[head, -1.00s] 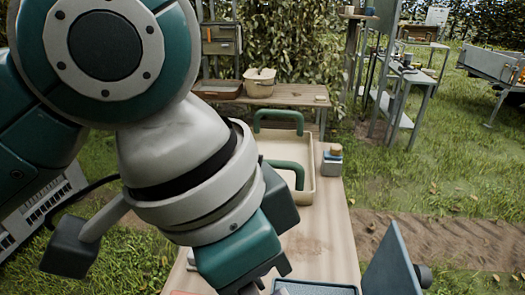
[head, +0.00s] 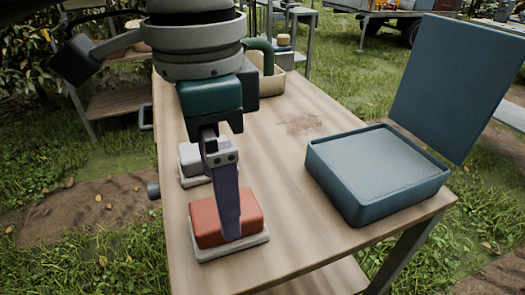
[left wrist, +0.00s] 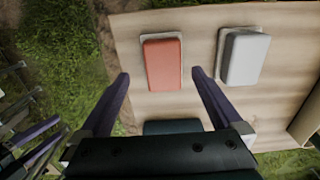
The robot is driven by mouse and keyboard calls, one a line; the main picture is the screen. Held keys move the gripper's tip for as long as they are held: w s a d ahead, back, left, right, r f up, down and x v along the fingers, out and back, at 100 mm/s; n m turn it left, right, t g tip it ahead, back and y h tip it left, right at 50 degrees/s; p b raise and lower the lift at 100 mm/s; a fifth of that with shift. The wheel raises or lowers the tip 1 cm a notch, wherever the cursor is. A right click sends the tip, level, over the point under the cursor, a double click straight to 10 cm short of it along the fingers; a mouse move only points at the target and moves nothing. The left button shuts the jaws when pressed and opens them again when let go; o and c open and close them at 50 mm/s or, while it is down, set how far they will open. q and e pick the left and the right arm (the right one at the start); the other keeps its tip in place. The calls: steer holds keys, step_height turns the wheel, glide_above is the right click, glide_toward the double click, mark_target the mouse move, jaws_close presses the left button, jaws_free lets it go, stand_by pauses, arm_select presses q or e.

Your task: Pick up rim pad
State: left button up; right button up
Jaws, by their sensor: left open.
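Two pads lie near the table's near left part, and I cannot tell which is the rim pad. The red pad (head: 212,217) sits on a pale base; it also shows in the left wrist view (left wrist: 163,64). The grey-white pad (head: 188,158) sits just behind it, and right of it in the left wrist view (left wrist: 248,57). My left gripper (head: 230,234) is open and points down at the red pad. In the left wrist view its fingers (left wrist: 160,76) flank the red pad's lower end, with nothing held. Contact cannot be told. My right gripper is out of view.
A blue box (head: 375,170) with a raised lid (head: 450,75) stands on the table's right side. A tan tray (head: 268,88) with green handles is at the far end. The wooden table's middle (head: 285,180) is clear.

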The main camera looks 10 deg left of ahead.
arm_select(q)
steer(key=f, duration=0.2)
steer(key=f+b, duration=0.1)
steer(key=f, duration=0.2)
steer(key=shift+w+a+f, duration=0.1)
steer(key=shift+a+f, duration=0.15)
steer(key=shift+f, duration=0.1)
steer(key=shift+c, duration=0.6)
steer(key=c, duration=1.1)
steer(key=shift+r, duration=0.15)
step_height(320, 180, up, 20)
steer(key=p, duration=0.4)
